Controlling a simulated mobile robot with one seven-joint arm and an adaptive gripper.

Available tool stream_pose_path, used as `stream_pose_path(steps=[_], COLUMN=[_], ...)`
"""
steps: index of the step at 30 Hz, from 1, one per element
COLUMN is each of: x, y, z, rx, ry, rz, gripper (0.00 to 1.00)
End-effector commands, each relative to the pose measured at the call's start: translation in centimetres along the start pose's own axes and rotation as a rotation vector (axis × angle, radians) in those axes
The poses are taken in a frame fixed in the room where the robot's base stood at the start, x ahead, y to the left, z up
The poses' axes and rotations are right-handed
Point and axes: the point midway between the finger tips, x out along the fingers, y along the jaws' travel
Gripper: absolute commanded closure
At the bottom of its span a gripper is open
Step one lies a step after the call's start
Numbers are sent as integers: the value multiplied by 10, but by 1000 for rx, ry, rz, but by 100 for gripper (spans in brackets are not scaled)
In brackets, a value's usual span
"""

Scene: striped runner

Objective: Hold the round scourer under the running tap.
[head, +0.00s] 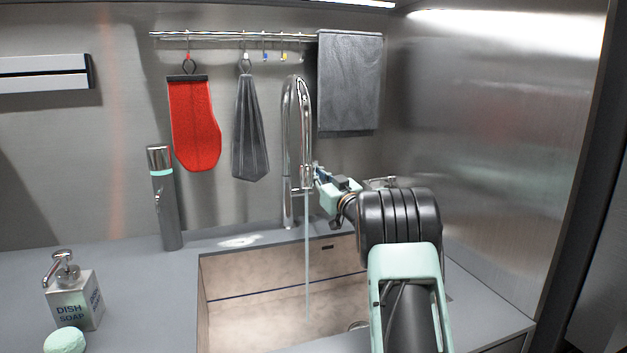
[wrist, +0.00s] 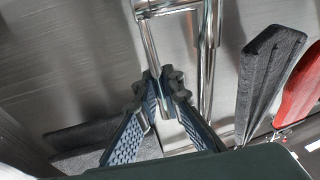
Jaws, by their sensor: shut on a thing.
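The tap (head: 287,150) is a tall chrome gooseneck behind the sink, and a thin stream of water (head: 307,260) falls from it into the sink. My gripper (head: 317,172) is at the tap's right side, well above the sink. In the wrist view, my gripper (wrist: 160,100) is shut on a slim chrome bar (wrist: 150,45), which looks like the tap's lever. The fingers hide part of it. A mint-green round scourer (head: 65,342) lies on the counter at the bottom left, far from my gripper, partly cut off by the frame edge.
A dish soap dispenser (head: 75,297) stands just behind the scourer. A tall grey flask (head: 165,200) stands left of the tap. A red mitt (head: 194,125), a grey hanging cloth (head: 250,130) and a grey towel (head: 350,85) hang from the rail. The counter between soap and sink is clear.

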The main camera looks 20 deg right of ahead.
Motion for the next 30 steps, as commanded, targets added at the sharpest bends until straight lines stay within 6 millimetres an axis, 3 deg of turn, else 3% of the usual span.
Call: stream_pose_path(steps=[10, 11, 16, 25, 30], x=[0, 0, 0, -2, -15], y=[0, 0, 0, 0, 1], z=[0, 0, 0, 0, 0], rx=[-1, -1, -1, -1, -1], ry=[4, 4, 3, 3, 1], rz=[1, 1, 1, 1, 2], gripper=[100, 90, 73, 73, 73])
